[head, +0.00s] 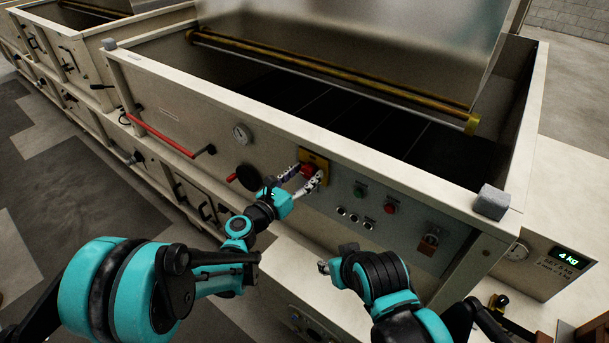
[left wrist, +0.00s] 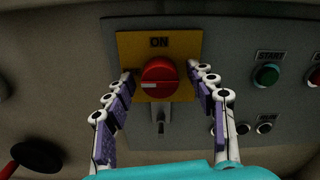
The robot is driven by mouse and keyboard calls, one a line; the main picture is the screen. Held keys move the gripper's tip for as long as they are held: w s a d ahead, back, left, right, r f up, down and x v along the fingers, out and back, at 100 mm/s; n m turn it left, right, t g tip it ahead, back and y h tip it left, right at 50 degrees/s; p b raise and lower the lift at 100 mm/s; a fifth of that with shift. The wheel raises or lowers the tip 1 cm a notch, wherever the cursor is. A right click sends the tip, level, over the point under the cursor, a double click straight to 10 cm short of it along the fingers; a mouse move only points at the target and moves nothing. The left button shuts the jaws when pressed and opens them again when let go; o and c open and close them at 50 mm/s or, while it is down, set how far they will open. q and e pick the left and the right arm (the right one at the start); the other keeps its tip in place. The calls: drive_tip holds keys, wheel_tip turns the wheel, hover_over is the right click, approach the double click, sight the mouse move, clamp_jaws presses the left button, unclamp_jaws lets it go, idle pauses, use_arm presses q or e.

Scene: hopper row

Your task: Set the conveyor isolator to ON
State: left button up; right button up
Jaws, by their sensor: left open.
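The isolator is a red rotary knob (left wrist: 160,78) on a yellow plate (left wrist: 159,43) with ON printed at its top; in the head view the knob (head: 307,171) sits on the grey panel. The knob's white mark lies level and points left, not up at ON. My left gripper (left wrist: 162,74) is open, with one finger on each side of the knob; it also shows in the head view (head: 309,173). I cannot tell whether the fingers touch the knob. The left finger covers part of the plate's left edge. My right gripper (head: 335,258) hangs in front of the panel, its fingers unclear.
Right of the isolator are a green START button (left wrist: 267,74), a red button (head: 390,208) and several small switches. Below the knob is a small metal part (left wrist: 160,120). A dark round knob (head: 249,177) and a gauge (head: 241,134) lie left.

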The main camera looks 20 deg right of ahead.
use_arm(q)
drive_tip(key=c, duration=1.2)
drive_tip(key=shift+o, duration=0.2)
drive_tip(key=m+b, duration=0.1)
drive_tip(key=m, duration=0.2)
drive_tip(key=shift+m, duration=0.4)
drive_tip(key=m+b, duration=0.1)
drive_tip(key=m, duration=0.3)
drive_tip(key=shift+m, duration=0.3)
drive_tip(key=m, duration=0.4)
drive_tip(key=shift+m+b, duration=0.3)
drive_tip(key=m, duration=0.4)
drive_tip(key=shift+s+m+b, duration=0.1)
drive_tip(key=shift+m+b, duration=0.2)
drive_tip(key=shift+m, duration=0.1)
